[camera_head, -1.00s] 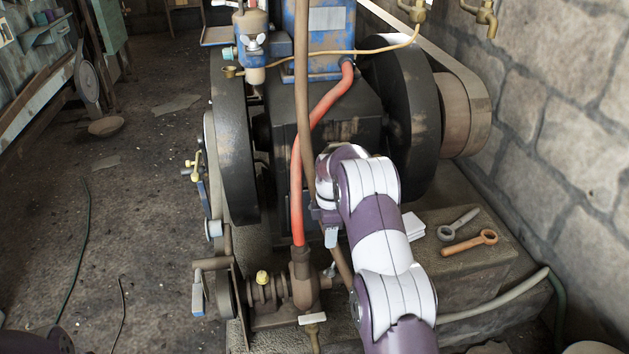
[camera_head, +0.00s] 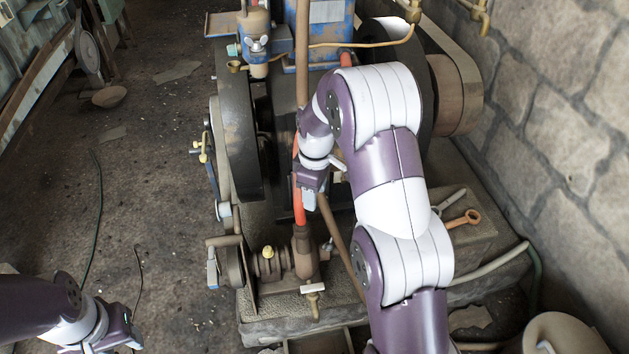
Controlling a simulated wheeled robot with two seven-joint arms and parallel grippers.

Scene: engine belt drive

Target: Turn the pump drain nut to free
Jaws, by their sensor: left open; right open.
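The rusty brown pump (camera_head: 304,254) stands low in front of the engine, with a red hose running down into its top. A small yellow nut-like fitting (camera_head: 268,252) sits on the pump's left part. A brass fitting with a pale crossbar (camera_head: 313,288) hangs at its front bottom. I cannot tell which fitting is the drain nut. My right gripper (camera_head: 310,203) is open, pointing down above the pump, in front of the red hose and apart from both small fittings. My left gripper (camera_head: 98,350) is open at the bottom left, far from the pump and partly cut off.
A large dark flywheel (camera_head: 238,135) stands left of the engine block. A grey wrench (camera_head: 450,200) and an orange wrench (camera_head: 462,218) lie on the ledge right of my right arm. A stone wall (camera_head: 570,150) closes the right side. The floor (camera_head: 160,180) at left is mostly clear.

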